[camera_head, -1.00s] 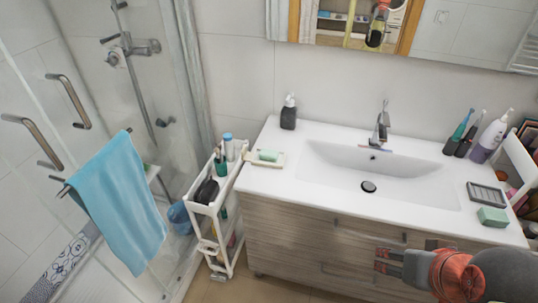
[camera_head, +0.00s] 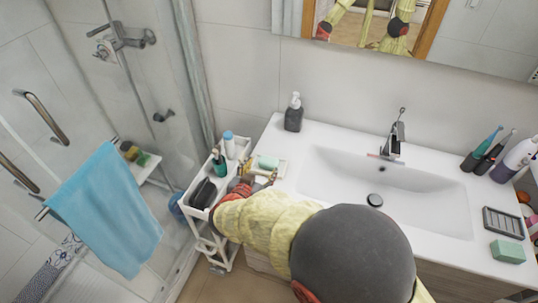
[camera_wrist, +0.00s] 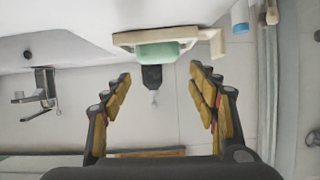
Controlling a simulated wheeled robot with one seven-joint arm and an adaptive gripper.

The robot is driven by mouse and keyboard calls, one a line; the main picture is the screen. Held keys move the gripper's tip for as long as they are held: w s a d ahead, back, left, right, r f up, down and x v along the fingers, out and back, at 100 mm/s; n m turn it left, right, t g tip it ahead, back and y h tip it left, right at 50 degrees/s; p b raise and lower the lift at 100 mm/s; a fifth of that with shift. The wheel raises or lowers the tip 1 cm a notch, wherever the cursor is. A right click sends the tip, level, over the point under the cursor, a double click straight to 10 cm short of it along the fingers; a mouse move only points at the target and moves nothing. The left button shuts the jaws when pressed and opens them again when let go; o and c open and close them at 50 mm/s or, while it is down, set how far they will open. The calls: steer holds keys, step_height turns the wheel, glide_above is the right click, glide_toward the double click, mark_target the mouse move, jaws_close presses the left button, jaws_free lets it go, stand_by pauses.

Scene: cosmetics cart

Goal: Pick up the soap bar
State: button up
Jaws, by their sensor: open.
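The light green soap bar (camera_head: 268,162) lies in a pale dish (camera_head: 281,169) at the left end of the white counter. In the wrist view the picture is upside down; the soap bar (camera_wrist: 157,54) and the dish (camera_wrist: 128,38) lie just ahead of my gripper (camera_wrist: 160,76). The fingers are spread wide, one to each side of the soap's line, with nothing between them. In the head view my gripper (camera_head: 258,183) is at the counter's left front edge by the dish, partly hidden by my forearm.
A white cart (camera_head: 200,220) with bottles stands left of the counter, close to my gripper. A dark soap dispenser (camera_head: 293,117) stands behind the dish. The sink (camera_head: 425,195) is to the right. Another green block (camera_head: 507,251) lies at the counter's right end.

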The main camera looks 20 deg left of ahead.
mark_target(268, 162)
steer(key=shift+s+f+h, duration=0.2)
steer(key=shift+f+h, duration=0.1)
steer(key=shift+f, duration=0.15)
steer(key=shift+w+f, duration=0.15)
steer(key=shift+w, duration=0.05)
steer(key=b+x, duration=0.1)
steer(key=x, duration=0.1)
steer(key=shift+w+d+f, duration=0.15)
steer(key=shift+w, duration=0.15)
steer(key=b+x, duration=0.2)
steer(key=x, duration=0.2)
steer(key=shift+w, duration=0.3)
steer(key=shift+c, duration=0.8)
steer(key=c, duration=0.7)
